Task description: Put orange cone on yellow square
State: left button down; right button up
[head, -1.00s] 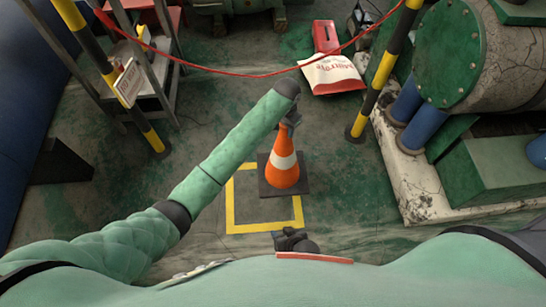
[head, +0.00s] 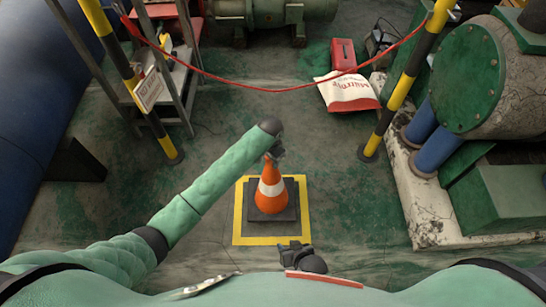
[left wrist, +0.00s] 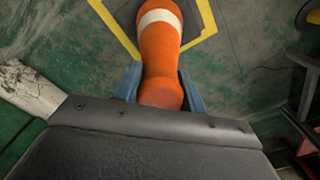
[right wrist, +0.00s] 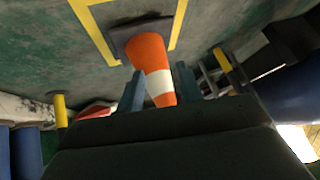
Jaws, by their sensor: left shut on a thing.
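The orange cone (head: 271,197), with a white band and a dark square base, is upright inside the yellow square outline (head: 237,215) on the floor in the head view. I cannot tell whether its base touches the floor. My left gripper (head: 275,152) is shut on the cone's top; in the left wrist view the cone (left wrist: 160,55) is between its blue fingers (left wrist: 158,85). My right gripper (head: 293,247) is low, on the near side of the square. In the right wrist view its fingers (right wrist: 160,85) are spread and empty, with the cone (right wrist: 150,60) beyond them.
A red rope (head: 270,88) hangs between two yellow-black posts (head: 405,80) behind the square. A white sack (head: 348,92) and red box lie beyond it. Green machinery (head: 470,80) on a pale plinth stands right. Floor around the square is clear.

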pick_arm(q)
jog(key=shift+f, duration=1.6)
pick_arm(e)
jog(key=shift+s+f, duration=0.15)
jog(key=shift+f, duration=0.45)
jog(key=shift+r, duration=0.1)
pick_arm(q)
jog(key=c, duration=0.8)
grip_release()
jog(key=shift+f, duration=0.1)
jog(key=shift+c, duration=0.2)
